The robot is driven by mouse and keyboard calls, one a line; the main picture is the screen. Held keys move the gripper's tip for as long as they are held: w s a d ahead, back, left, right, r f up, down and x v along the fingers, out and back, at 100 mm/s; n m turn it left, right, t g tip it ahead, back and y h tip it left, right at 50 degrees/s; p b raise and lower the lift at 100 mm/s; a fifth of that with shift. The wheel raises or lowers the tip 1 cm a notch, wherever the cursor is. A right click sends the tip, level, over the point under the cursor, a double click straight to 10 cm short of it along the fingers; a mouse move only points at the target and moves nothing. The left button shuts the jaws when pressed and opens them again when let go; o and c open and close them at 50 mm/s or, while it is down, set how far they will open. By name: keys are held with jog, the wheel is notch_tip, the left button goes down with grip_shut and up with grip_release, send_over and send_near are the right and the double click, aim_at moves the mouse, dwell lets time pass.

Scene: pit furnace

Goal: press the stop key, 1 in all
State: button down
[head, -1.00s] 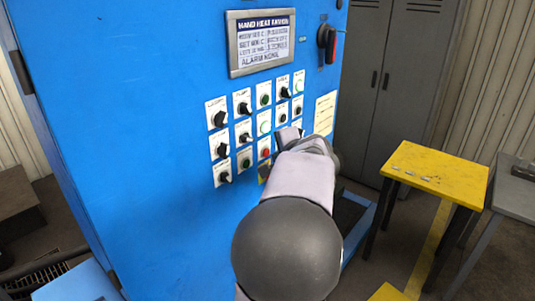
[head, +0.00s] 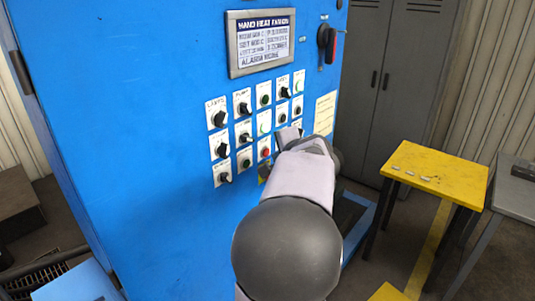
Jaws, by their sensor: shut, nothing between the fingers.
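The blue control cabinet (head: 130,120) carries a panel of labelled knobs and push buttons. A red button (head: 265,153) sits in the bottom part of the panel, just left of my gripper; its label is too small to read. My gripper (head: 268,172) is close to the panel at the lower right of the keys. Its fingertips are mostly hidden behind my own wrist, so I cannot see whether they touch anything.
A display (head: 262,42) is above the keys and a red-and-black rotary switch (head: 327,43) is at the upper right. A yellow table (head: 440,170) with small pieces stands at the right, beside a grey table (head: 515,190). Grey lockers (head: 390,80) stand behind.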

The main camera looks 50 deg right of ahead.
jog(key=shift+w, duration=0.1)
jog(key=shift+w, duration=0.35)
jog(key=shift+w, duration=0.35)
dwell(0.9)
jog(key=shift+s, duration=0.2)
jog(key=shift+s+b, duration=0.4)
jog(key=shift+s, duration=0.2)
jog(key=shift+s+b, duration=1.2)
jog(key=shift+s, duration=1.3)
